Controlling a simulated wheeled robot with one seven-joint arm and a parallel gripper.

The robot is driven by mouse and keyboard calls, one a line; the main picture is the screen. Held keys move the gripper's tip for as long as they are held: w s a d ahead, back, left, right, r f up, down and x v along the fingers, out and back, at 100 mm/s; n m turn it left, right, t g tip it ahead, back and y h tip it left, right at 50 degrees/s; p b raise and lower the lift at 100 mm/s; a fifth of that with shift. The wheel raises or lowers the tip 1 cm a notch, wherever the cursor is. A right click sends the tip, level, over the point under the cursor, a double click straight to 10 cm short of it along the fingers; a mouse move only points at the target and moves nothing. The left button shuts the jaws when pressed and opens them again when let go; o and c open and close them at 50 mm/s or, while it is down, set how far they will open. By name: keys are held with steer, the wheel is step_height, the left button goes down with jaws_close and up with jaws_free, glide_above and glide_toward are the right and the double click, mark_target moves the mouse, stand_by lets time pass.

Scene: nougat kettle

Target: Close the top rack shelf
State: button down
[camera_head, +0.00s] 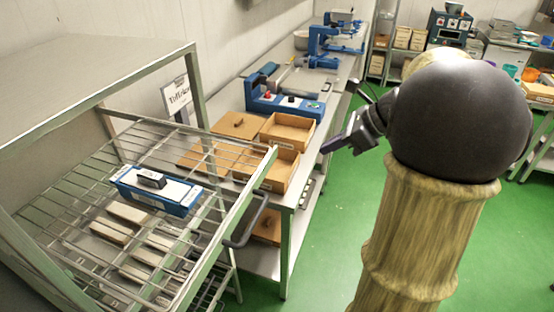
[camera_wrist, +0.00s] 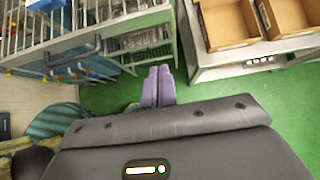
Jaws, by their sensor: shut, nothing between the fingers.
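The metal rack (camera_head: 187,56) stands at the left in the head view. Its top wire shelf (camera_head: 228,145) sticks out past the rack's front posts. A dark handle (camera_head: 249,222) is on the shelf's front edge. A blue-and-white box (camera_head: 183,203) lies on the wires. My gripper (camera_head: 328,146) is right of the shelf, apart from it, over the aisle. In the wrist view, its purple fingers (camera_wrist: 157,76) are together and empty. The rack's wire side and a grey handle (camera_wrist: 77,53) show at the upper left there.
Right behind the rack, a workbench (camera_head: 293,192) carries open wooden boxes (camera_head: 290,131) and a blue machine (camera_head: 287,105). Light blocks (camera_head: 115,229) show below the top shelf's wires. Green floor (camera_head: 321,245) is clear in the aisle. My arm covers much of the right side.

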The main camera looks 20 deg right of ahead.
stand_by(0.3)
steer(key=w+a+r+p+x, duration=0.1)
steer(key=r+p+x, duration=0.1)
steer(key=x, duration=1)
steer(key=shift+w+a+f+p, duration=0.2)
steer(key=shift+w+a+p, duration=0.2)
steer(key=shift+a, duration=0.2)
